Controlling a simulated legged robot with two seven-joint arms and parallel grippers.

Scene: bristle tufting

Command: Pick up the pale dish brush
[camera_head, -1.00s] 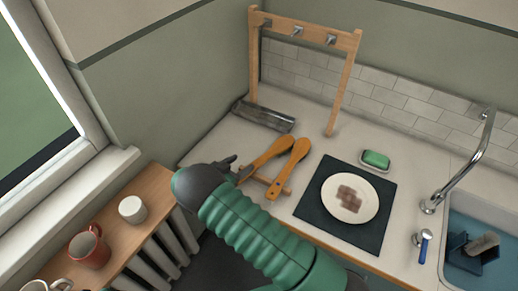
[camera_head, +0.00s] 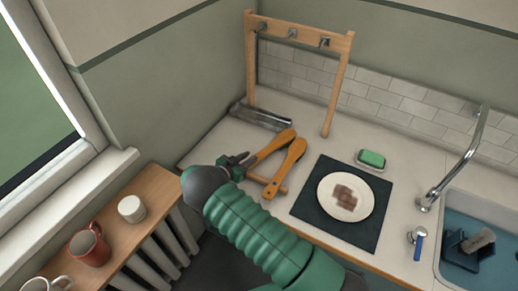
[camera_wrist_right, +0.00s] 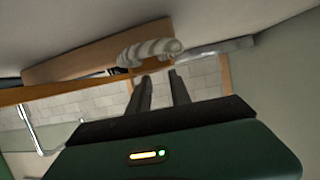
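Two brushes with orange-brown wooden handles lie side by side on a low wooden rest (camera_head: 266,182) on the counter: a left brush (camera_head: 272,145) and a right brush (camera_head: 287,167). I cannot tell which is the pale one; their bristles are hidden in the head view. My right gripper (camera_head: 238,163) is beside the lower end of the left brush. In the right wrist view its two fingers (camera_wrist_right: 160,84) stand apart with nothing clearly between them. A whitish ridged thing (camera_wrist_right: 150,51) and a wooden piece (camera_wrist_right: 85,53) show just beyond the fingertips. My left gripper is out of view.
A wooden rack (camera_head: 300,33) with metal hooks stands behind, beside a grey metal tray (camera_head: 262,117). To the right are a dark mat (camera_head: 320,212) with a plate (camera_head: 330,205), green soap (camera_head: 371,159), a tap (camera_head: 455,170) and a sink holding a blue caddy (camera_head: 458,252). Mugs stand on the left sill.

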